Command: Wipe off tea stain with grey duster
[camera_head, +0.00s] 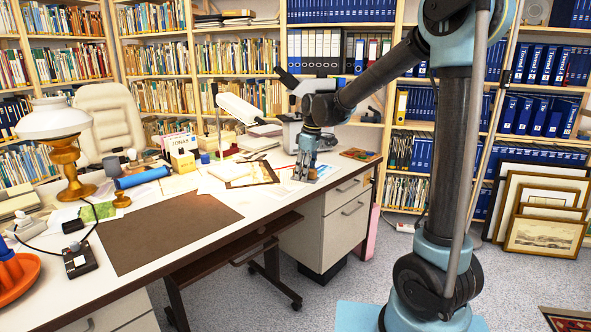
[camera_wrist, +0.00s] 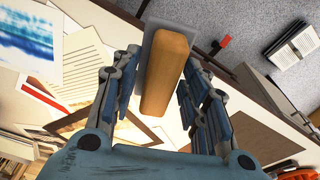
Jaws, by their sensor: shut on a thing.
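My gripper (camera_head: 305,175) is low over the far right part of the white desk (camera_head: 262,206). In the wrist view, my gripper (camera_wrist: 160,100) has its fingers on either side of the duster (camera_wrist: 166,70), which has a tan wooden block handle and a grey base. The gripper is shut on the handle. In the head view the duster is mostly hidden by the gripper, and I cannot tell whether its base touches the desk. A blue and white print (camera_wrist: 30,42) lies to the left in the wrist view. I cannot make out a tea stain.
A brown-framed picture (camera_head: 252,174) and papers lie left of my gripper. A small colourful item (camera_head: 360,154) is at the desk's far right corner. A white desk lamp (camera_head: 240,108) stands behind. The dark desk mat (camera_head: 160,232) is clear.

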